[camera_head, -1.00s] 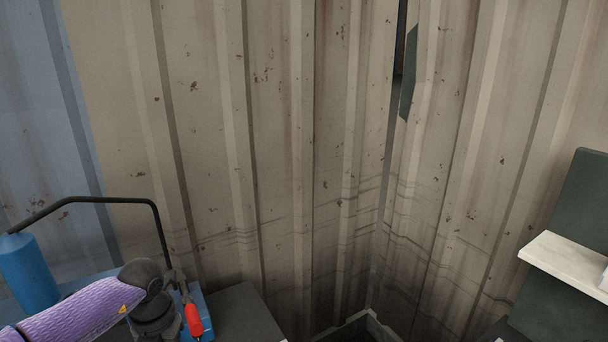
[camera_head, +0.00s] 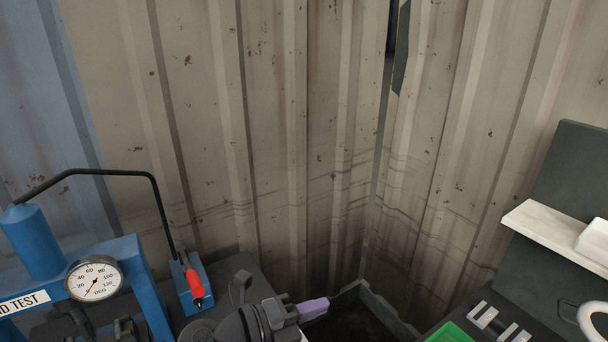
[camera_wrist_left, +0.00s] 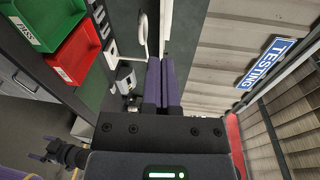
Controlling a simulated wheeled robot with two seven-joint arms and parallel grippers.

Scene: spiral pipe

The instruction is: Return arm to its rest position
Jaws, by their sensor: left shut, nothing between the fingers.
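My left gripper (camera_head: 318,307) shows at the bottom centre of the head view, its purple fingers pointing right over the dark bin in the corner. In the left wrist view its two purple fingers (camera_wrist_left: 161,82) lie together, shut and empty. Most of the left arm is out of the head view. What looks like my right gripper (camera_wrist_left: 45,154), dark with purple fingers, is small at the lower left of the wrist view. Its jaws are too small to judge.
A blue test press with a gauge (camera_head: 94,279) stands at the left, beside a red-handled tool (camera_head: 193,283). A dark bin (camera_head: 385,301) sits in the corner. A white shelf (camera_head: 545,226) and a green tray (camera_head: 450,334) are at the right. A red bin (camera_wrist_left: 75,52) shows in the wrist view.

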